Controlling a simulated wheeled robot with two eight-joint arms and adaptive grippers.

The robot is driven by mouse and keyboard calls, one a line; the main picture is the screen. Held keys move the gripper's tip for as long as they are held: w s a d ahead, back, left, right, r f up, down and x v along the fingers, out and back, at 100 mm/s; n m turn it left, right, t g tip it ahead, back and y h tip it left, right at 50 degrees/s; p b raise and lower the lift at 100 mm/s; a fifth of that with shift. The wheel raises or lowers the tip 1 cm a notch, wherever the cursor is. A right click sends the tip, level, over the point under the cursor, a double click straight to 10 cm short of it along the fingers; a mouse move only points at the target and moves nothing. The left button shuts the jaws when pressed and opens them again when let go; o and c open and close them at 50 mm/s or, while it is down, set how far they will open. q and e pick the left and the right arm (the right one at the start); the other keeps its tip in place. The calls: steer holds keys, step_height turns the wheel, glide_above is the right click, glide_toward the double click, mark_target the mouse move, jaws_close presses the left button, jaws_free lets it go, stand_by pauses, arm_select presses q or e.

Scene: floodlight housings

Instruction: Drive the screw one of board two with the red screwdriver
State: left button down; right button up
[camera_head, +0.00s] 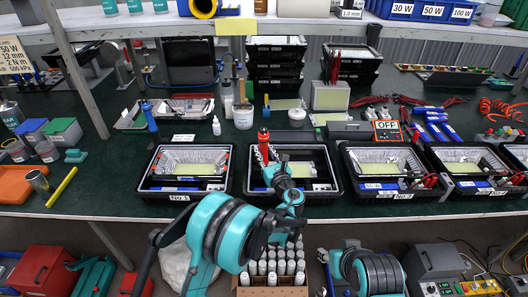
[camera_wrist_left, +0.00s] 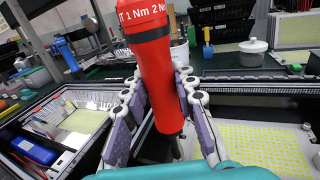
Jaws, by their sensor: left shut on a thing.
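The red screwdriver (camera_head: 264,138) stands nearly upright over the left part of the middle housing. Its thick red handle (camera_wrist_left: 150,65) fills the middle of the left wrist view. My left gripper (camera_head: 276,170) is shut on the handle, with a finger pad on each side (camera_wrist_left: 160,105). The shaft shows only briefly below the handle, and the tip is hidden. The middle housing (camera_head: 337,190), between those labelled No 1 and No 3, is black-rimmed with a pale yellow panel (camera_wrist_left: 265,152). Screw one cannot be made out. My right gripper is not in view.
Housing No 1 (camera_head: 142,190) stands left of it and housing No 3 (camera_head: 347,165) right, close by. A blue screwdriver (camera_head: 150,118) stands behind No 1. Table space between is narrow.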

mark_target(266, 137)
arm_select(q)
steer(key=shift+f, duration=0.95)
stand_by(2.6)
steer(key=shift+r, duration=0.25)
steer(key=shift+r, duration=0.15)
steer(key=shift+r+p, duration=2.5)
steer(key=shift+r, duration=1.95)
